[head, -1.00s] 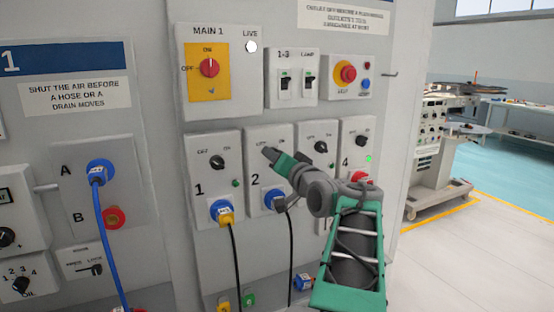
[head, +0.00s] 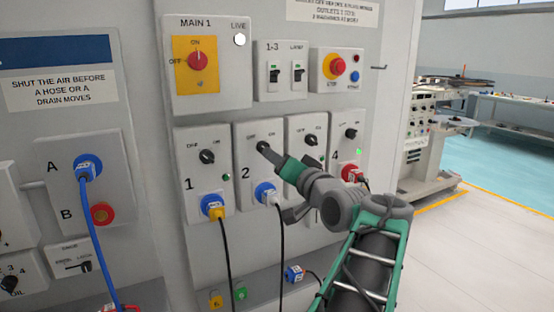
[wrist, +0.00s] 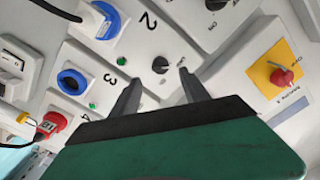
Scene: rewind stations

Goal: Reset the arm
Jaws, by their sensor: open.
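My gripper (head: 276,158) reaches up to the panel of outlet 2 (head: 243,132) in the head view. In the wrist view its two dark fingers (wrist: 158,88) stand apart with nothing held between them. The round black knob of outlet 2 (wrist: 160,65) shows between and beyond the fingertips, and it also shows in the head view (head: 263,147) right at the finger ends. I cannot tell whether a finger touches it. A green lamp (wrist: 122,57) sits beside this knob. My arm hides much of outlet 3 in the head view.
Outlet 1 (head: 180,155) is left, outlet 4 (head: 341,125) right, both with plugs. Above are the MAIN 1 switch (head: 197,61), the 1-3 and lamp breakers (head: 285,73) and a red stop button (head: 337,65). Cables hang below. Open floor (head: 470,250) lies right.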

